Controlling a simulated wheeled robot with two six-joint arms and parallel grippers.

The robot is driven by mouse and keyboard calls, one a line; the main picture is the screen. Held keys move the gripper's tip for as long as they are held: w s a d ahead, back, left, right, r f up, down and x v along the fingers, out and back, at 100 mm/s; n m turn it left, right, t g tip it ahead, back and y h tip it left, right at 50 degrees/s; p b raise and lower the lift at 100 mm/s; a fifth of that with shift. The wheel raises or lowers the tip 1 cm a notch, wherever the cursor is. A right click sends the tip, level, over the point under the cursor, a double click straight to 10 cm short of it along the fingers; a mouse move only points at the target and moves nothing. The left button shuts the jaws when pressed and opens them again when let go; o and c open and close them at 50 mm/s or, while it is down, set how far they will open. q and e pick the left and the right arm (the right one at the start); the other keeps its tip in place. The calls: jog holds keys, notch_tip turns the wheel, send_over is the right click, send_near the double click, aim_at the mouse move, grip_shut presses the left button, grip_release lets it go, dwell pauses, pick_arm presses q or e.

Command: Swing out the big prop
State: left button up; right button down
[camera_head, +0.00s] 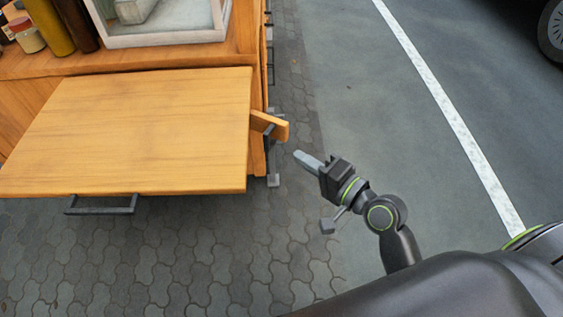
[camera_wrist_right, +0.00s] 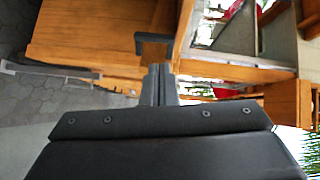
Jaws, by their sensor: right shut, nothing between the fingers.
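A wooden prop (camera_head: 270,125) pokes out past the right edge of the cart's fold-out wooden flap (camera_head: 130,130). Most of the prop is hidden under the flap, so I cannot tell its full angle. My right gripper (camera_head: 306,159) is shut and empty. It is to the right of the prop and nearer to me, with a gap between them. Its closed fingers (camera_wrist_right: 158,84) also show in the right wrist view, pointing toward the orange-brown wood of the cart. My left gripper is not in the head view.
A dark bar handle (camera_head: 102,207) is on the flap's front edge. A glass-sided case (camera_head: 158,38) and several bottles and jars stand on the counter behind. Paving and open road lie to the right, with a dark vehicle (camera_head: 550,30) at the far right.

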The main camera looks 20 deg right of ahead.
pick_arm(q)
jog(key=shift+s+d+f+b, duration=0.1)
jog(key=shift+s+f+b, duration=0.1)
jog(key=shift+b, duration=0.45)
pick_arm(e)
jog(key=w+a+f+m+t, duration=0.1)
jog(key=w+a+m, duration=0.1)
jog(key=w, duration=0.6)
jog(key=shift+a+m, duration=0.3)
jog(key=shift+a, duration=0.3)
